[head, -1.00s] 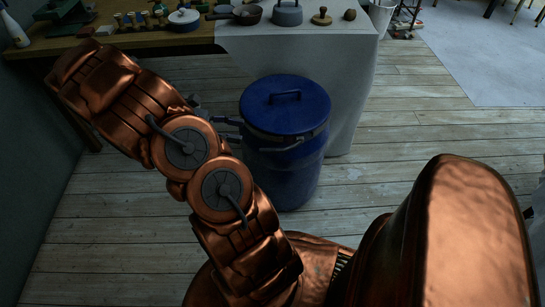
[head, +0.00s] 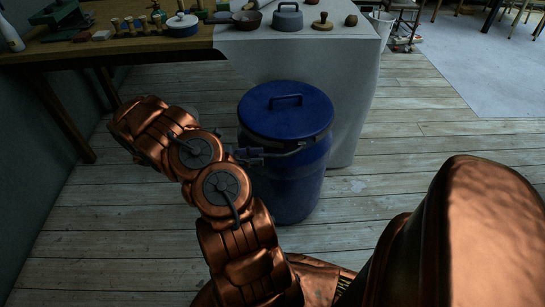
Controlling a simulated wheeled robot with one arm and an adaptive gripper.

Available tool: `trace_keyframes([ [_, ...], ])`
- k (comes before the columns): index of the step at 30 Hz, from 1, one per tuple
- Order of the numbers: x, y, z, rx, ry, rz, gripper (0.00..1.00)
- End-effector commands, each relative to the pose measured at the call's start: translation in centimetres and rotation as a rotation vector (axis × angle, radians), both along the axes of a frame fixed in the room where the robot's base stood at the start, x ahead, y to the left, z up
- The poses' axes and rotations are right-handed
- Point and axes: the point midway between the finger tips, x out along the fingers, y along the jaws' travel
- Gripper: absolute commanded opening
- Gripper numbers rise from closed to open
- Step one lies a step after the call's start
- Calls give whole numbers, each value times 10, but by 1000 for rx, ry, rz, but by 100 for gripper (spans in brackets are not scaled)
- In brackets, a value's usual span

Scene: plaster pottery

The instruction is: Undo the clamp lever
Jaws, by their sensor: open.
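A blue drum (head: 293,190) with a blue lid (head: 284,103) stands upright on the floor. The lid has a dark handle (head: 286,98) on top. A thin grey clamp lever (head: 290,151) shows at the drum's front, just below the lid's rim. My gripper (head: 256,154) is open at the drum's front left, level with the lever and close to its left end. I cannot tell whether the fingers touch the lever or stand around it. My arm comes in from the left.
The floor in front is clear.

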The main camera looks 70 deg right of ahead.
Motion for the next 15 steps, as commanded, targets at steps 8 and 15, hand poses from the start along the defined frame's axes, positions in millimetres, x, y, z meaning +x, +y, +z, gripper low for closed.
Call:
trace_keyframes([
  [8, -36, -16, -1, 1, 3, -3, 46],
  [15, -49, -21, 0, 0, 2, -1, 46],
])
